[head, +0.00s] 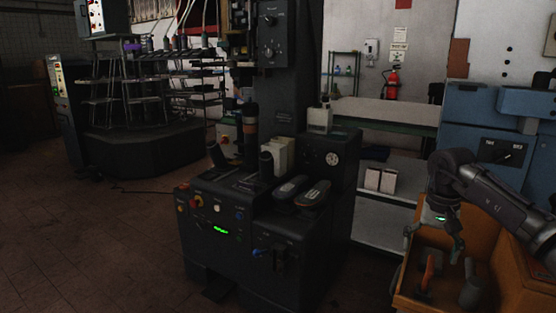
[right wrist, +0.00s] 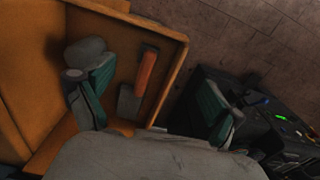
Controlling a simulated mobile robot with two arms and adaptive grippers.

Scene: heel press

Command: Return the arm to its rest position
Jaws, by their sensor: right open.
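My right arm (head: 478,186) comes in from the right in the head view. My right gripper (head: 434,247) hangs over an orange box (head: 408,300) at the lower right. In the right wrist view the gripper (right wrist: 152,97) has its green-padded fingers wide apart, with nothing held between them. A tool with an orange handle (right wrist: 147,70) lies in the box below, also visible in the head view (head: 428,272). A grey rounded object (right wrist: 86,50) is in the box too, partly covered by one finger. My left gripper is not in view.
A dark heel press (head: 255,235) stands in the middle, with two shoe-shaped pads (head: 312,193) on top. A blue machine (head: 490,125) stands behind my right arm. Shelves with two pale boxes (head: 380,180) are behind. The floor (head: 90,250) at left is clear.

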